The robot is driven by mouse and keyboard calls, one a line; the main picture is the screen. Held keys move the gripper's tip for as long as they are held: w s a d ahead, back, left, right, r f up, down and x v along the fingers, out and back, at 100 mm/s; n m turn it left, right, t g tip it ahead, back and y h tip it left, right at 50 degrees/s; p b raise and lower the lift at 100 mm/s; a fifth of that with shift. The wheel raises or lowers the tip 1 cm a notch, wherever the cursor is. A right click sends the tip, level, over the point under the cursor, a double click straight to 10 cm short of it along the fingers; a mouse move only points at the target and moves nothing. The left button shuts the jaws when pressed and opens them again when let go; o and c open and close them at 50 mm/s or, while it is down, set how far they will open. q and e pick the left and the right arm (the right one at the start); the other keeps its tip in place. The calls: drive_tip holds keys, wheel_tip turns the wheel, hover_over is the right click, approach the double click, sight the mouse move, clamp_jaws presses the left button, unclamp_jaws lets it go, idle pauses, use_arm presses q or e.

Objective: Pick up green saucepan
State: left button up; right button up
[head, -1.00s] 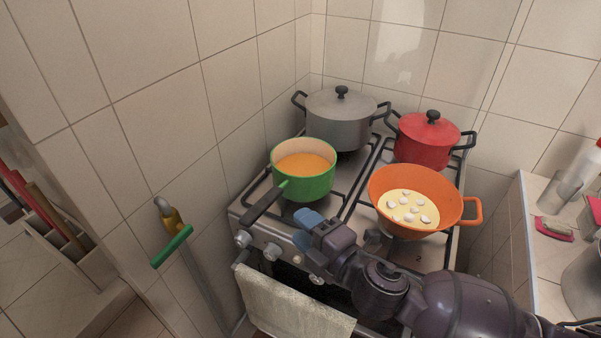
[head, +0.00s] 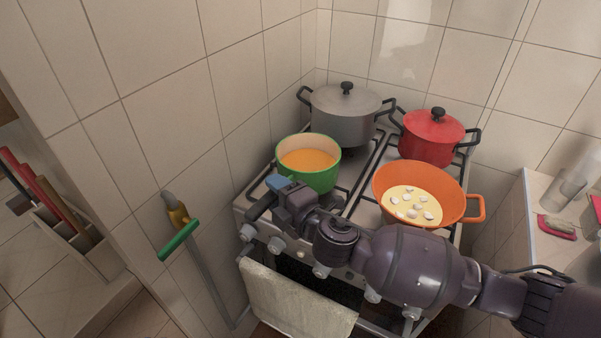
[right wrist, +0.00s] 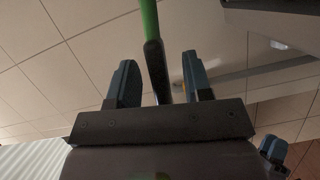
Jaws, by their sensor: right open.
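The green saucepan (head: 322,178) stands on the front left of the stove with orange soup in it. Its dark handle (head: 262,206) points toward the front left, partly hidden by my right gripper. My right gripper (head: 276,184) is at the handle, in front of the pan. In the right wrist view my right gripper (right wrist: 158,85) is open, with its two blue fingers apart. The handle (right wrist: 157,70) shows between the fingers, with its green part (right wrist: 149,18) beyond; I cannot tell whether either finger touches it. My left gripper is not in view.
An orange pan (head: 451,189) with pale soup stands to the right. A grey pot (head: 342,119) and a red pot (head: 430,142) stand behind. A tiled wall is close on the left. A towel (head: 293,300) hangs on the stove front.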

clamp_jaws()
idle(0.3)
drive_tip(key=shift+r, duration=0.15)
drive_tip(key=shift+r, duration=0.45)
wheel_tip(320, 180, up, 19)
drive_tip(key=p, duration=0.2)
